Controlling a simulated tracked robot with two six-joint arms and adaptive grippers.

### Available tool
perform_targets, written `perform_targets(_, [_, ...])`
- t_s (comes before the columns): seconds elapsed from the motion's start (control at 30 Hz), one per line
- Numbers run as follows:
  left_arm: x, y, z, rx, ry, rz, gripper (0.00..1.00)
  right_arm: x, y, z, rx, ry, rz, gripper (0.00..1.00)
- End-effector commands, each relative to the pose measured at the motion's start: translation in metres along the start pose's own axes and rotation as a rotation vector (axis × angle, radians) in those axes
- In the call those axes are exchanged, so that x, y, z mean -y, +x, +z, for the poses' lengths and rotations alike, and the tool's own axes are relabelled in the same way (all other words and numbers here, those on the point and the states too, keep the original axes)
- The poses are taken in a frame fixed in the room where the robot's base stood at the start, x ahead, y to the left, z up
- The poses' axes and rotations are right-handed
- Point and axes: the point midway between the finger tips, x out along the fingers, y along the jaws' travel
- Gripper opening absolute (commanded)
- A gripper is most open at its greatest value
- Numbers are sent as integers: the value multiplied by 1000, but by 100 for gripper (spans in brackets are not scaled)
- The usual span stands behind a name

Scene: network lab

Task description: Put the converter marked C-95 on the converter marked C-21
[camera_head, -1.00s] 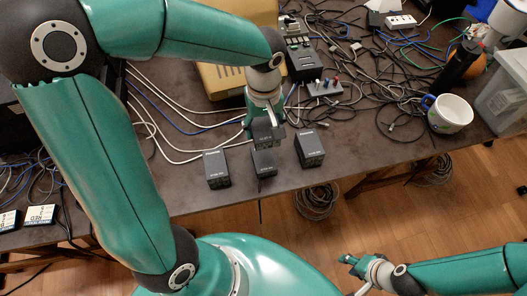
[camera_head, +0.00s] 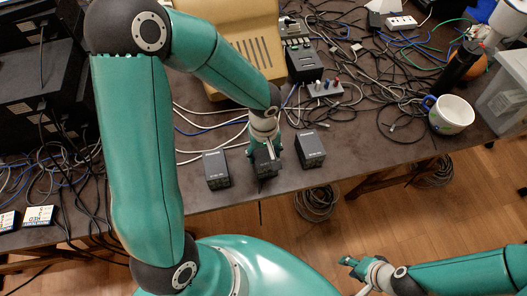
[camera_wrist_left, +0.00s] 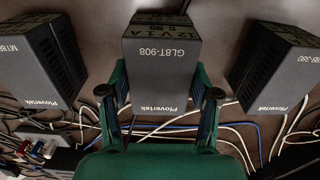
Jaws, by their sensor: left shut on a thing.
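My left gripper (camera_head: 264,150) is shut on a dark grey converter (camera_head: 265,166), in the middle near the table's front edge. In the left wrist view, my left gripper (camera_wrist_left: 162,95) has a finger on each side of this converter (camera_wrist_left: 162,65).
Tangled cables cover the table's back and right. A white mug (camera_head: 451,114) stands at the right. Dark equipment (camera_head: 40,110) is at the left.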

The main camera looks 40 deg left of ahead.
Motion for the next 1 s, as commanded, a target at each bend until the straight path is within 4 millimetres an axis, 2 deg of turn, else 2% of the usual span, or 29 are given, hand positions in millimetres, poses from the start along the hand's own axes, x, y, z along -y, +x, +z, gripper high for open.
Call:
perform_targets(0.2, [0, 3, 0, -1, 0, 0, 16, -2, 4, 0, 0, 0, 0, 40])
perform_targets(0.23, [0, 3, 0, 0, 1, 0, 64, -1, 4, 0, 0, 0, 0, 40])
perform_targets(0.37, [0, 2, 0, 0, 1, 0, 85, -1, 3, 0, 0, 0, 0, 40])
perform_targets(0.77, [-1, -1, 0, 0, 2, 0, 87, 0, 0, 0, 0, 0, 0, 40])
perform_targets(0.87, [-1, -8, 0, -3, 1, 1, 87, 0, -1, 0, 0, 0, 0, 40])
perform_targets(1.0, [-2, -30, -1, -5, 1, 4, 87, 1, -3, 0, 0, 0, 0, 40])
